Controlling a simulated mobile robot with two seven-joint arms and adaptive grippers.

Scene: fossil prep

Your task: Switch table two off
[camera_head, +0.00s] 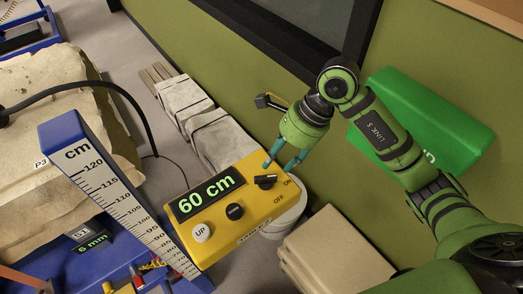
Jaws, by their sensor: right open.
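A yellow control box (228,218) sits in the middle of the head view, with a lit display (207,195) reading "60 cm". It has a white UP button (201,232), a round black button (234,212) and a black rotary switch (265,182) at its right end. ON and OFF are printed beside the switch. The switch handle lies roughly left to right; its exact setting is hard to tell. My left gripper is not in view.
A blue post with a cm scale (120,190) stands left of the box. A blue table holds a large pale rock block (60,130). Wrapped bundles (195,110) lie on the floor behind. A green case (430,115) is by the wall, and beige slabs (330,255) are at front right.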

